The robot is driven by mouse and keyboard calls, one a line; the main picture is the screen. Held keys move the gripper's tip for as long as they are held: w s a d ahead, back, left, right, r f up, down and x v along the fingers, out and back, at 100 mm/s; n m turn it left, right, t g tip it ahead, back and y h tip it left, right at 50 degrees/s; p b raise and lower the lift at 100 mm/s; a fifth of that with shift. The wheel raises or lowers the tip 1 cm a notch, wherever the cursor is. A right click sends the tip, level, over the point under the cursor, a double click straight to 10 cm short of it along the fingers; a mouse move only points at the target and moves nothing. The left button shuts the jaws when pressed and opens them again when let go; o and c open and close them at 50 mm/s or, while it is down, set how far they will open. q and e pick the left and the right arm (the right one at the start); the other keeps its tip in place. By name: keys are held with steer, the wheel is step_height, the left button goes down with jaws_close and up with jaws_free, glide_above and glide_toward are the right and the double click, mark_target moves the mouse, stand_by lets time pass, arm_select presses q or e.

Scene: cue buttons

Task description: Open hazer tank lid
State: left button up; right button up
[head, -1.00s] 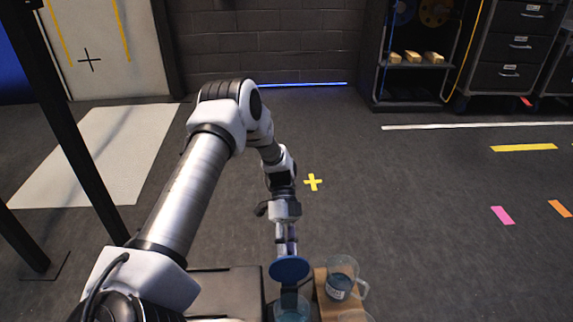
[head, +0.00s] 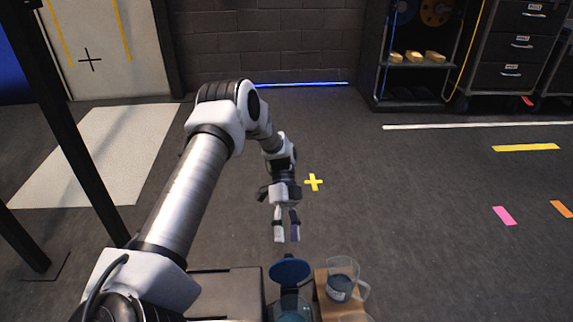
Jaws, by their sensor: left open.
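The hazer tank (head: 293,308) is at the bottom middle of the head view, with bluish contents showing in its open mouth. Its round blue lid (head: 289,270) stands raised and tilted up at the far side of the mouth. My left gripper (head: 287,238) is just beyond and above the lid, apart from it, fingers spread and empty. The lower part of the tank is cut off by the picture edge. My right gripper is out of the picture.
A clear jug (head: 341,279) with a label and handle stands on a wooden board (head: 322,290) right beside the tank. A dark case top (head: 228,287) lies to the left. The floor beyond is open, with a yellow cross (head: 313,182).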

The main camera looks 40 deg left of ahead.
arm_select(q)
steer(key=v, duration=0.7)
steer(key=shift+w, duration=0.1)
